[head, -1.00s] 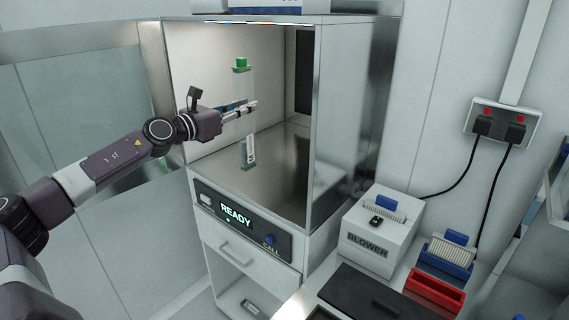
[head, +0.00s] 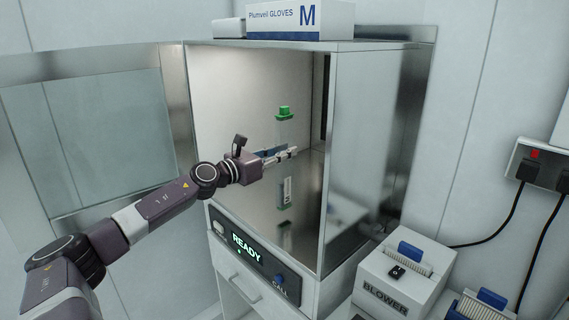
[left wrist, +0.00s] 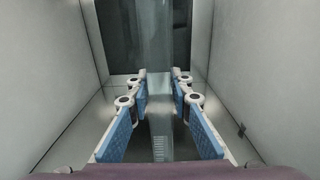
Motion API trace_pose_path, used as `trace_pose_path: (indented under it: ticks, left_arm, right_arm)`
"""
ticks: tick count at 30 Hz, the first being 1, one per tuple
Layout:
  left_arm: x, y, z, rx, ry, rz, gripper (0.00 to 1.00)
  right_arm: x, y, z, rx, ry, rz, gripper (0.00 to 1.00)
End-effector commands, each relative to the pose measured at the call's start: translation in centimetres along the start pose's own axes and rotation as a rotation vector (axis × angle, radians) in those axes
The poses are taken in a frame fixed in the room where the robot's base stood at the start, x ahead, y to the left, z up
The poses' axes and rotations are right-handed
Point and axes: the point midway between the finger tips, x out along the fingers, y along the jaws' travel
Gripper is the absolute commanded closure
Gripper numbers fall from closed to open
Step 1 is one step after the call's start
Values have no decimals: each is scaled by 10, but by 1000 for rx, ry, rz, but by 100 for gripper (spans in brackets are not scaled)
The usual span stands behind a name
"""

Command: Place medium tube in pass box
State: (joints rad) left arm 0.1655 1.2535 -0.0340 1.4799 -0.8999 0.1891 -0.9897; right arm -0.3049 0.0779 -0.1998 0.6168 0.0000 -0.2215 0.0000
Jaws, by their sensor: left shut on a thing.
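The medium tube (head: 286,192) is clear, with a green cap (head: 284,112) and a white label low on its side. It is upright inside the open pass box (head: 377,150), above the shiny metal floor. My left gripper (head: 284,155) reaches in from the left and is shut on the tube's middle. In the left wrist view the tube (left wrist: 158,45) stands between the blue finger pads (left wrist: 160,95). I cannot tell whether its bottom touches the floor. My right gripper is not in view.
The pass box door (head: 90,140) is open at the left. A READY panel (head: 250,250) is below the opening. A glove box (head: 298,20) lies on top. A blower unit (head: 395,285) stands at the lower right. The box's side walls flank my gripper.

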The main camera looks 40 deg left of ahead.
Motion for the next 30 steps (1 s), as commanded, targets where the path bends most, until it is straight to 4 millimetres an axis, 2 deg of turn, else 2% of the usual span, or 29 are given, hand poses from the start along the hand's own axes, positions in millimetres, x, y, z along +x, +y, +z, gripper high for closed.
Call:
trace_pose_path:
  ticks: [3,6,18,19,23,30]
  left_arm:
    - [0,0,-18,-7,0,0,100]
    - [0,0,-28,-5,0,1,100]
    - [0,0,-34,-1,0,0,100]
    - [0,0,-34,-1,1,0,78]
    - [0,0,-34,-1,1,0,64]
    - [0,0,-34,-1,1,0,63]
  right_arm:
    - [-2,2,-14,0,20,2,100]
    - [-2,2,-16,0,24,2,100]
    - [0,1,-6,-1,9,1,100]
    - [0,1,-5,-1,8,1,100]
    - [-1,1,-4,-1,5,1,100]
    - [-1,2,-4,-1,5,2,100]
